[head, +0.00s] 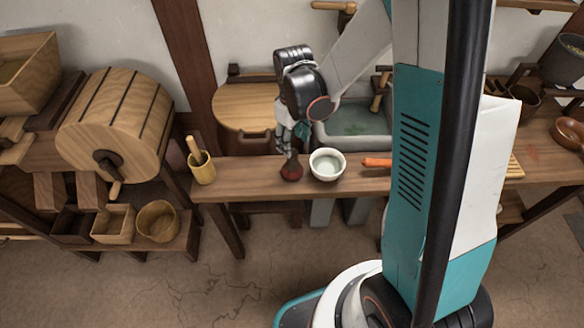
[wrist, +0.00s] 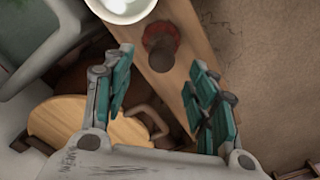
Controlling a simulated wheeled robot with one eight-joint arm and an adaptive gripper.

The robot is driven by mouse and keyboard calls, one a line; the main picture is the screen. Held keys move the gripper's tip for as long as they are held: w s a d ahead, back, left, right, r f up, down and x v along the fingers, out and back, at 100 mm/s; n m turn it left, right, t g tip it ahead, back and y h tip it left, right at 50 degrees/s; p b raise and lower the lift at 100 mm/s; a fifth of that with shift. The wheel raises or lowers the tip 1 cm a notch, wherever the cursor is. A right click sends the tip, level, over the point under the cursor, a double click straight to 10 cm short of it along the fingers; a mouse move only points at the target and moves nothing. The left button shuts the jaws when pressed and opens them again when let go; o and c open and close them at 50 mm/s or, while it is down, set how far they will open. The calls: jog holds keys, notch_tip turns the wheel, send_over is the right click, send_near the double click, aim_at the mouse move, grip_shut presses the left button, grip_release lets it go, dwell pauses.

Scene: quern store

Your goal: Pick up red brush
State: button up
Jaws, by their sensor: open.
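The red brush (head: 291,171) stands on the wooden bench, left of a white bowl. In the wrist view the red brush (wrist: 161,45) shows from above, with a dark brown round top and a red rim around it. My gripper (head: 288,149) is close above the brush in the head view and partly overlaps it. In the wrist view my gripper (wrist: 160,75) is open, its teal-padded fingers wide apart. The brush lies a little beyond the fingertips, roughly midway between them, and nothing is held.
The white bowl (head: 327,164) stands close to the right of the brush. A wooden cup with a pestle (head: 202,167) stands at the bench's left end. An orange-handled tool (head: 376,162) lies right of the bowl. A stone basin (head: 352,130) and round wooden lid (head: 245,105) are behind the bench.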

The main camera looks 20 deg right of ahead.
notch_tip(320, 180, down, 8)
jog(key=b, duration=0.3)
jog(key=shift+a+r, duration=0.15)
jog(key=shift+r, duration=0.15)
grip_shut()
notch_tip(320, 180, up, 20)
jog(key=p, duration=0.7)
